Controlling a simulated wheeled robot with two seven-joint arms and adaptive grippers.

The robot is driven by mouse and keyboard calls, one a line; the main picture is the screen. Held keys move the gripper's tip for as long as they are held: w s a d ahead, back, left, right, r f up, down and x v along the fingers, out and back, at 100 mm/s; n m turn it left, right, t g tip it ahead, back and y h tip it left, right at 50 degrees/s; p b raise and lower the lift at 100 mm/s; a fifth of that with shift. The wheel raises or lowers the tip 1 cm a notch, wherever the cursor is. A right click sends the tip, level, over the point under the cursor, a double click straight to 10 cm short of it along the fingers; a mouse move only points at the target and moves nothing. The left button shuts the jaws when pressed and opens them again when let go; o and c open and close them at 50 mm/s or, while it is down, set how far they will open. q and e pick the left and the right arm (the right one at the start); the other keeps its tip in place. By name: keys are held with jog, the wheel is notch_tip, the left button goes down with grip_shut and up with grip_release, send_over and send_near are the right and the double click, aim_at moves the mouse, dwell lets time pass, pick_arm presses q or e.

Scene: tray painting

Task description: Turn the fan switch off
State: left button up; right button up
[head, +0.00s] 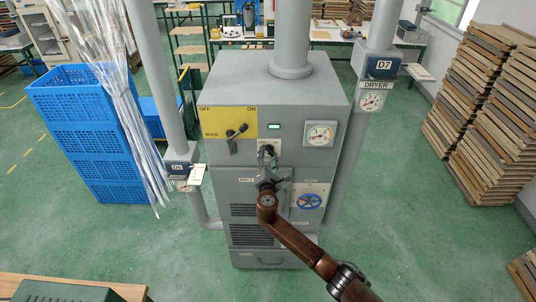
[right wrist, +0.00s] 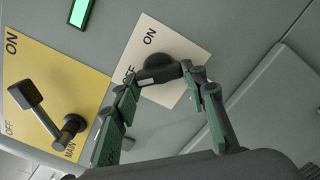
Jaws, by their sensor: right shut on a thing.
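The fan switch is a dark rotary knob (right wrist: 158,64) on a cream plate (right wrist: 178,40) marked ON and OFF. In the head view the small cream plate (head: 262,144) and dark knob sit on the front of the grey dryer cabinet. My right gripper (right wrist: 168,84) is shut on the knob's grip, one green-and-black finger on each side. The grip's pale mark lies at the end near the word OFF, which a finger partly covers. In the head view my right gripper (head: 268,166) reaches the knob from below. My left gripper is not in view.
The yellow MAIN plate (head: 216,118) with its black lever (right wrist: 45,113) is close left of the knob. Blue crates (head: 85,135) stand left.

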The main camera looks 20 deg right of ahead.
jog(key=shift+f, duration=0.1)
dwell(0.4)
jog(key=o, duration=1.2)
jog(key=shift+c, duration=0.2)
jog(key=v, duration=1.2)
